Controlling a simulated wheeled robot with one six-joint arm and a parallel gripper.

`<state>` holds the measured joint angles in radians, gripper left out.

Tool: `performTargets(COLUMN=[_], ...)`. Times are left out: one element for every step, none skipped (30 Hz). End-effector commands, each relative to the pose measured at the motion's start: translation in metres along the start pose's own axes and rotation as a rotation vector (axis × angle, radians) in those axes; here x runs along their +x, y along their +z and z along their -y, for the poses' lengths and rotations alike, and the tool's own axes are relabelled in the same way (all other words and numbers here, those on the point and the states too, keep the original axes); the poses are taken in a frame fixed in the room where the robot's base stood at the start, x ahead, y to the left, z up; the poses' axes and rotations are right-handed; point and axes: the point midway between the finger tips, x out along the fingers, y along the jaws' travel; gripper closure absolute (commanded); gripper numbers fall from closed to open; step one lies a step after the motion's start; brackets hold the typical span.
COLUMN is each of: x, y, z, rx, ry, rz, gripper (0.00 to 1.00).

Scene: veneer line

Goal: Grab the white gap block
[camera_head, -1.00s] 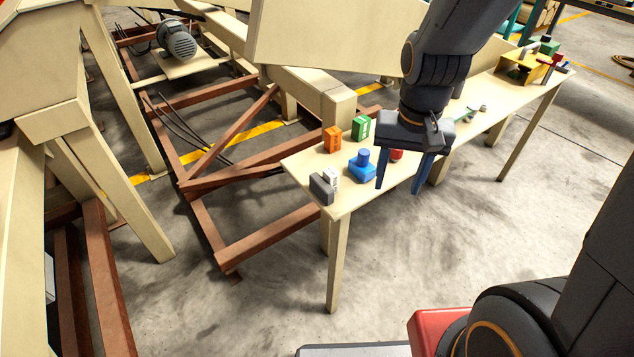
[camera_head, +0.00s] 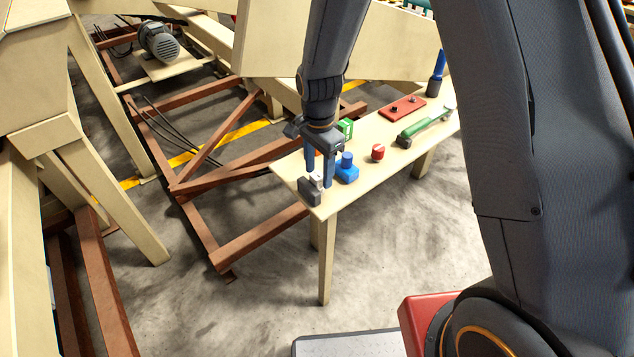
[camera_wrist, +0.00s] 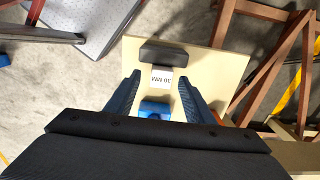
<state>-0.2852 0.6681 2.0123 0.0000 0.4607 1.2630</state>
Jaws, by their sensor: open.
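The white gap block (camera_head: 316,179) stands near the left end of the narrow table, between the dark grey block and the blue piece. In the wrist view the white gap block (camera_wrist: 162,78) shows dark lettering and lies just ahead of the fingertips, centred between them. My gripper (camera_head: 319,177) is open above it, with one blue finger on each side. The fingers also show in the wrist view (camera_wrist: 160,76). I cannot tell how far above the block the fingertips are.
A dark grey block (camera_head: 309,192) sits beside the white block, towards the table end. A blue piece with a knob (camera_head: 347,170) is on its other side. A green block (camera_head: 345,128), a red knob (camera_head: 378,153), a green tool (camera_head: 424,128) and a red plate (camera_head: 402,108) lie farther along.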

Motion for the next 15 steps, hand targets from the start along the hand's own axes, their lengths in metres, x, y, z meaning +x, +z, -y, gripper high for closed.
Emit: performTargets(x=[0.004,0.008,0.012,0.016,0.019,0.023,0.028,0.031,0.035,0.038,0.040,0.042,0.043,0.044,0.045], y=[0.002,0.003,0.003,0.004,0.005,0.005,0.005,0.005,0.005,0.005,0.004,0.004,0.004,0.004,0.004], z=[-0.001,-0.001,-0.001,-0.001,-0.001,0.000,0.000,0.001,0.000,0.000,0.001,0.001,0.001,0.001,0.001], rx=[-0.001,-0.001,-0.001,-0.001,-0.002,-0.002,-0.001,-0.001,-0.001,-0.001,-0.001,-0.001,-0.001,-0.001,-0.001], ry=[0.004,0.005,0.004,0.005,0.005,0.003,0.003,0.003,0.003,0.003,0.002,0.001,0.001,0.001,0.001], rz=[0.001,0.002,0.001,0.001,0.001,0.001,0.001,0.001,0.001,0.001,0.001,0.000,0.000,0.000,0.000], gripper=[0.52,0.52,0.52,0.52,0.52,0.52,0.52,0.52,0.52,0.52,0.52,0.52,0.52,0.52,0.52])
